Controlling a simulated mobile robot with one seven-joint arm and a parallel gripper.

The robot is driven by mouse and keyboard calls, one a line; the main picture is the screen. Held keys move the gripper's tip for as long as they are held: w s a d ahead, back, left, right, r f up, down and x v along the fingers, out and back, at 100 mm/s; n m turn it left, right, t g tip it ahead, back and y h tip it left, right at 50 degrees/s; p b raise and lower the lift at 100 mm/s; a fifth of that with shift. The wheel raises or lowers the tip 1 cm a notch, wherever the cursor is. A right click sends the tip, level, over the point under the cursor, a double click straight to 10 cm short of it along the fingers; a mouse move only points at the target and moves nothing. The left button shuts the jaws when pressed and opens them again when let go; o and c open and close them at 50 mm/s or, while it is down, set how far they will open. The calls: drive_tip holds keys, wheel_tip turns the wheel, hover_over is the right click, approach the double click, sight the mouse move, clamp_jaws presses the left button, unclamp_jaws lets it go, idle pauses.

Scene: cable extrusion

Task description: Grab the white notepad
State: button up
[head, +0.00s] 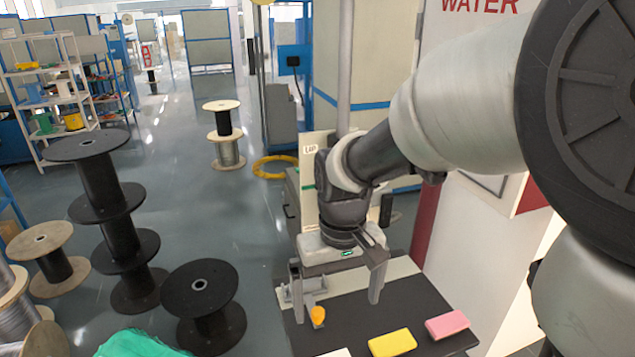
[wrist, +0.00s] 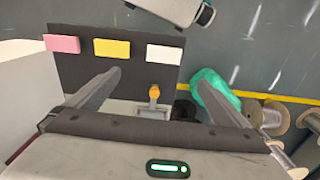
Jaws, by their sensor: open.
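The white notepad (wrist: 164,54) lies on a dark table top in the wrist view, at the right end of a row with the yellow (wrist: 112,48) and pink (wrist: 62,44) notepads. In the head view only a sliver of the white notepad (head: 336,353) shows at the bottom edge. My gripper (head: 335,300) is open and empty above the table's far part, pointing down. Its fingers also show in the wrist view (wrist: 158,90), with the white notepad beyond them and apart from them.
A small orange-topped item (head: 318,316) on a grey metal bracket sits near my left finger. The dark table (head: 430,300) is otherwise mostly bare. Black spools (head: 205,300) and a green cloth-like heap (head: 140,345) stand left of the table; a white wall panel is at right.

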drive_tip(key=f, duration=0.9)
drive_tip(key=f+b, duration=0.1)
drive_tip(key=f, duration=0.3)
drive_tip(key=shift+a+f, duration=0.2)
drive_tip(key=shift+a, duration=0.05)
drive_tip(key=f, duration=0.5)
drive_tip(key=shift+s+a+f, duration=0.1)
drive_tip(key=shift+a, duration=0.2)
drive_tip(key=c, duration=1.1)
